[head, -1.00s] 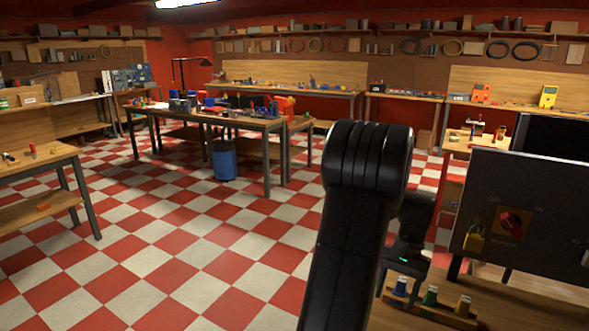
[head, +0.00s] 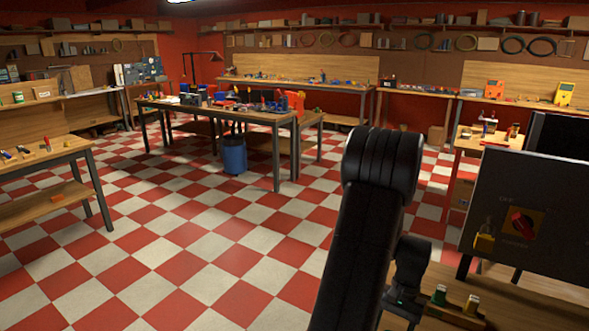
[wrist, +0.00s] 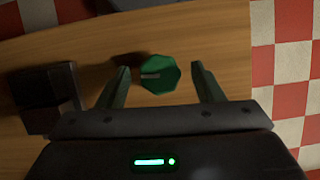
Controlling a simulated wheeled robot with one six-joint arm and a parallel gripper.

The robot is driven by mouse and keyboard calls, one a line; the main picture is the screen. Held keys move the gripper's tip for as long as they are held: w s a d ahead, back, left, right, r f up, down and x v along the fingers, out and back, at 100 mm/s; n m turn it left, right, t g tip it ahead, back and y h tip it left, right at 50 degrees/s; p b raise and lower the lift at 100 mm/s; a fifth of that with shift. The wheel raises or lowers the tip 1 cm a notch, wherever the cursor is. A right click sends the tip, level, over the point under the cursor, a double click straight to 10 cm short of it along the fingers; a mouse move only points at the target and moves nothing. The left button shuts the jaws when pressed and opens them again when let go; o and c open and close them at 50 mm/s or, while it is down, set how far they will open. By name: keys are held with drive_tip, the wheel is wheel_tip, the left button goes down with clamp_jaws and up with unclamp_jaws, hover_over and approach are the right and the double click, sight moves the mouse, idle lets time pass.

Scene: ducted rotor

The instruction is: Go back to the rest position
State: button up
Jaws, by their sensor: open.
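My gripper (wrist: 160,72) is open in the wrist view, its two fingers on either side of a green, many-sided knob-like piece (wrist: 160,74). A gap shows between each finger and the green piece. Whether the fingers reach down to its height I cannot tell. In the head view my black arm fills the middle right, and the end of my wrist hangs low beside a small wooden rack (head: 458,312). A green piece (head: 438,295) and a yellow piece (head: 472,303) stand on that rack. My fingertips are hidden there.
A dark panel with a red rotary switch (head: 522,223) and a yellow padlock (head: 484,240) stands at the right, close to my arm. A workbench (head: 210,112) with a blue bin (head: 233,155) stands further back. Another bench (head: 45,155) is at the left. The checkered floor between is clear.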

drive_tip(key=shift+w+r, duration=0.1)
drive_tip(key=shift+w+d+r, duration=0.1)
drive_tip(key=shift+d+r, duration=0.05)
drive_tip(key=shift+r, duration=0.2)
drive_tip(key=b+v, duration=0.1)
drive_tip(key=v, duration=1.2)
drive_tip(key=p+x, duration=0.1)
drive_tip(key=x, duration=1.3)
drive_tip(key=n+h, duration=0.1)
drive_tip(key=n, duration=0.1)
drive_tip(key=n+h, duration=0.1)
drive_tip(key=n, duration=0.2)
drive_tip(key=shift+a+n+g, duration=0.25)
drive_tip(key=shift+n+g, duration=0.05)
drive_tip(key=shift+g, duration=0.1)
drive_tip(key=n+h, duration=0.1)
drive_tip(key=n, duration=0.3)
drive_tip(key=shift+a+h, duration=0.1)
drive_tip(key=shift+h, duration=0.2)
drive_tip(key=n+h, duration=0.1)
drive_tip(key=n, duration=0.1)
drive_tip(key=n+t+h, duration=0.1)
drive_tip(key=n, duration=0.2)
drive_tip(key=shift+a+n, duration=0.15)
drive_tip(key=shift+n, duration=0.15)
drive_tip(key=n, duration=0.2)
drive_tip(key=n+t+h, duration=0.1)
drive_tip(key=n, duration=0.1)
drive_tip(key=shift+t+b, duration=0.3)
drive_tip(key=shift+b, duration=0.05)
